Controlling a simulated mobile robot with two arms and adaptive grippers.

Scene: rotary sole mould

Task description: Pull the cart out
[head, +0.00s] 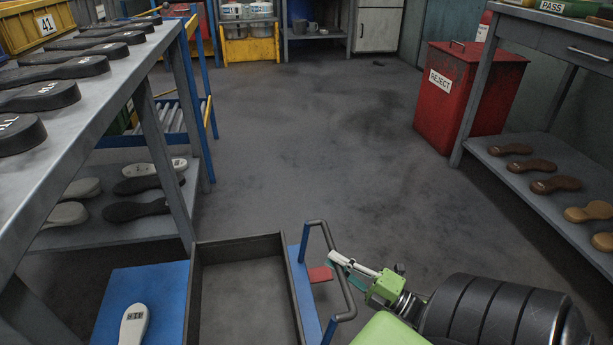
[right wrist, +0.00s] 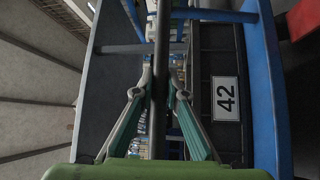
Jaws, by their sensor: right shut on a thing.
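The cart (head: 125,290) stands at the bottom of the head view, with a blue deck. A dark, open tray (head: 245,238) and a pale sole (head: 134,325) lie on it. Its grey handle (head: 345,292) is on the right side, on blue posts. My right gripper (head: 335,260) is at the handle bar. In the right wrist view the fingers (right wrist: 162,85) are shut on the bar (right wrist: 162,45), one on each side. A dark bin wall with a "42" label (right wrist: 226,98) shows beside them. My left gripper is not in view.
A grey bench (head: 110,110) with black soles stands at the left, close to the cart. A red reject bin (head: 465,100) and a shelf (head: 520,185) with brown soles are at the right. The floor (head: 310,130) between is clear. A red patch (head: 320,274) lies by the handle.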

